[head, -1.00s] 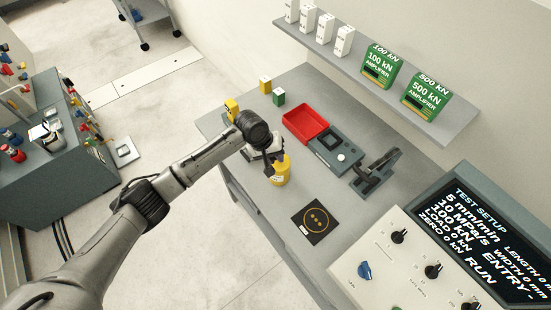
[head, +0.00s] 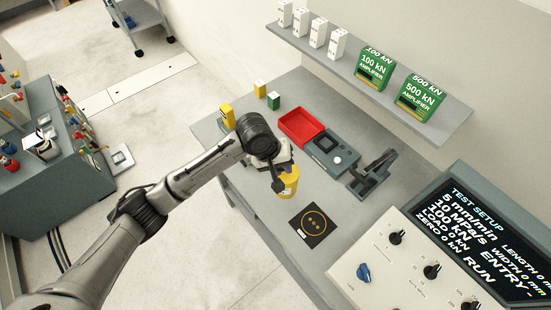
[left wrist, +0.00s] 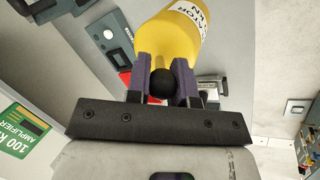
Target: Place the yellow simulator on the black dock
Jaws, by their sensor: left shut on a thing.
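The yellow simulator (head: 289,184) is a yellow cylinder held by my left gripper (head: 277,173) over the grey bench. In the left wrist view the simulator (left wrist: 172,35) has a white label, and the left gripper (left wrist: 163,80) is shut on its black knob. The black dock (head: 314,226) is a flat black square with an orange ring and dots. It lies on the bench just below and right of the simulator in the head view. The simulator is apart from the dock. Whether it touches the bench is not clear. My right gripper is not in view.
A red tray (head: 302,127), a grey device (head: 334,150) and a dark clamp-like fixture (head: 373,172) stand behind the dock. Small yellow and green blocks (head: 274,101) are at the back left. A control console (head: 395,262) is at the right. Bare bench surrounds the dock.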

